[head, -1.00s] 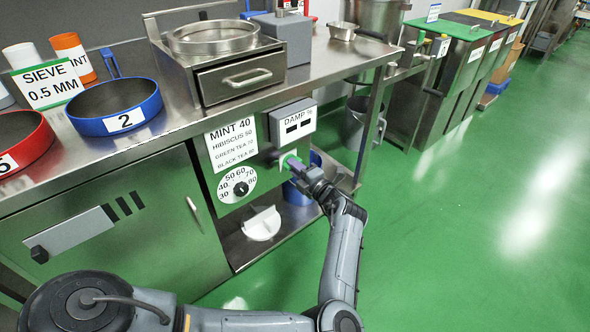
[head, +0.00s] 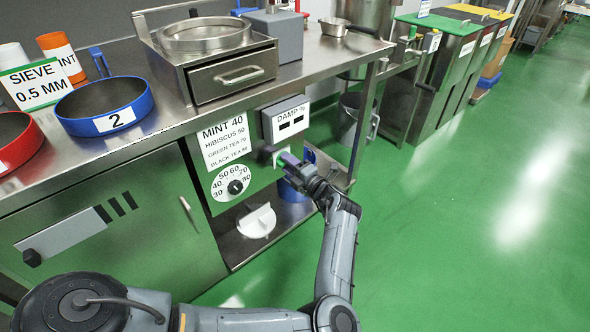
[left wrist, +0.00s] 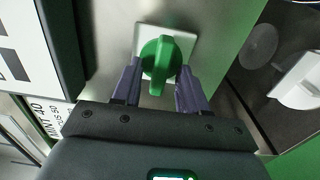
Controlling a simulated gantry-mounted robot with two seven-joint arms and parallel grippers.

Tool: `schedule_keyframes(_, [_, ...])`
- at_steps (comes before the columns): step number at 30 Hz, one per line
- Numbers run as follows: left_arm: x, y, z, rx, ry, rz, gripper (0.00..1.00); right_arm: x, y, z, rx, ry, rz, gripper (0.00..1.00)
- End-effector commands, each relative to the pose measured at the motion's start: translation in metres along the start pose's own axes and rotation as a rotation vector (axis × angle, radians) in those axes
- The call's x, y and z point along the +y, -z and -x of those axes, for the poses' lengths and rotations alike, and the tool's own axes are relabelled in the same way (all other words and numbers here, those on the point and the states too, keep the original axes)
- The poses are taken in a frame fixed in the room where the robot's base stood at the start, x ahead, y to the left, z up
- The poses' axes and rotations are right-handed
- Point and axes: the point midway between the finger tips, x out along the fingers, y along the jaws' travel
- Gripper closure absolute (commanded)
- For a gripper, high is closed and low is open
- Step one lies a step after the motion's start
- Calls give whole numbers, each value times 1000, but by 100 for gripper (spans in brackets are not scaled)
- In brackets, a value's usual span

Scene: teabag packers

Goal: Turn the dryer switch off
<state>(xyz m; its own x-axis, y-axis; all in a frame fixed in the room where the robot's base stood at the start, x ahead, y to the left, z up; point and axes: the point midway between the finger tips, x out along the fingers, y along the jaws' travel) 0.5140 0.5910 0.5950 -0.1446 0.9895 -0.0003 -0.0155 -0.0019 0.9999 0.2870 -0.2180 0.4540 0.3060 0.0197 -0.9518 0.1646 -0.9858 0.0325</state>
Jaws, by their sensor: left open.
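The dryer switch is a green rotary knob (left wrist: 161,62) on a pale square plate (left wrist: 186,42), seen in the left wrist view. In the head view, the plate (head: 281,155) shows just behind my left gripper (head: 292,167), which largely hides the knob. My left gripper (left wrist: 160,85) is open, with one purple finger on each side of the knob. I cannot tell whether the fingers touch it. My right gripper is not in view.
A temperature dial (head: 230,183) is left of the switch, and a DAMP % display (head: 286,120) is above it. A white scoop-like piece (head: 257,221) lies on the shelf below. A bucket (head: 352,118) stands to the right.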

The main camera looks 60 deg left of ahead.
Motion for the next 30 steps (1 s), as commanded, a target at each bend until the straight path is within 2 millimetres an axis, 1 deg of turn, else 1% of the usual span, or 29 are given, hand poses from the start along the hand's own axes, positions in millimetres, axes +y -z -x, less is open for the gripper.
schedule_keyframes(5, [4, -1, 12, -2, 1, -3, 57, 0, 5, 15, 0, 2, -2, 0])
schedule_keyframes(8, [6, 0, 24, -3, 0, -4, 57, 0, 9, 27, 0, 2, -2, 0])
schedule_keyframes(12, [7, -1, 44, -3, 1, -5, 57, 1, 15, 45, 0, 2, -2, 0])
schedule_keyframes(18, [6, -1, 76, -3, 1, -3, 57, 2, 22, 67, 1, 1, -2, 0])
schedule_keyframes(24, [2, 0, 99, -1, 3, -2, 57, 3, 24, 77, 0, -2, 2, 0])
schedule_keyframes(30, [0, 0, 107, -1, 1, -1, 57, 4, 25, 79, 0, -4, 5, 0])
